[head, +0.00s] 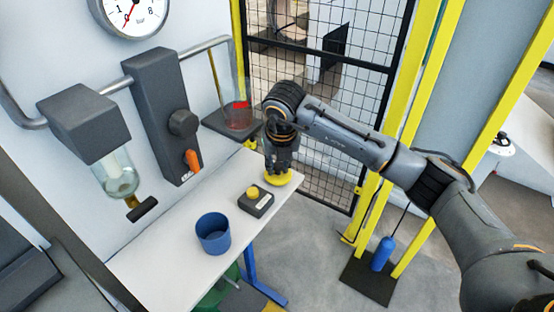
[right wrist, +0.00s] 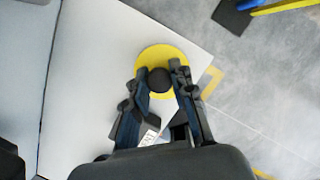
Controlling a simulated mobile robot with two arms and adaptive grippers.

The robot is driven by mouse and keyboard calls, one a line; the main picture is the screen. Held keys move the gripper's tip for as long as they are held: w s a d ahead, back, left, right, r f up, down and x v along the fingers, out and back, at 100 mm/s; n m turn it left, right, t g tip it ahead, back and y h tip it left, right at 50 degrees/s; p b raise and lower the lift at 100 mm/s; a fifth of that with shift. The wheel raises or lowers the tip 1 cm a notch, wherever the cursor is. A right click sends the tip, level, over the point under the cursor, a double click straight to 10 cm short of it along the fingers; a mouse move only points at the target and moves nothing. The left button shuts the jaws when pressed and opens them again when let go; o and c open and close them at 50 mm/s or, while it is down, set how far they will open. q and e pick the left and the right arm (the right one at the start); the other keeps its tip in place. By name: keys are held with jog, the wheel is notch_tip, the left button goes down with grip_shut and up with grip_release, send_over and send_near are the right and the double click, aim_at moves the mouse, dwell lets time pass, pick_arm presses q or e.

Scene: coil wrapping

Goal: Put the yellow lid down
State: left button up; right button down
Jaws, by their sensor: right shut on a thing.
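The yellow lid (head: 279,179) is a flat disc with a dark round knob (right wrist: 159,80). It is at the far right end of the white table, at or just above the surface; I cannot tell whether it touches. In the right wrist view the lid (right wrist: 160,57) shows over the table near its edge. My right gripper (head: 281,168) points down, with its fingers on both sides of the knob, shut on it. Its fingers also show in the right wrist view (right wrist: 160,84). My left gripper is not in view.
A grey box with a yellow button (head: 256,200) and a blue cup (head: 213,234) stand on the white table (head: 165,262). A clear container with red contents (head: 239,115) is on a wall bracket behind. A yellow-framed mesh fence (head: 330,120) stands beyond the table.

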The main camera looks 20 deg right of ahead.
aim_at(280, 182)
jog(key=shift+w+a, duration=0.1)
jog(key=shift+w, duration=0.05)
jog(key=shift+f, duration=0.25)
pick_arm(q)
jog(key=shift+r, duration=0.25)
pick_arm(e)
jog(key=c, duration=1.1)
grip_release()
jog(key=shift+r, duration=0.1)
jog(key=shift+r, duration=0.2)
pick_arm(q)
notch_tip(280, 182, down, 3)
jog(key=b, duration=0.3)
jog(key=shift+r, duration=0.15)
pick_arm(e)
jog(key=v, duration=1.1)
jog(key=shift+r, duration=0.35)
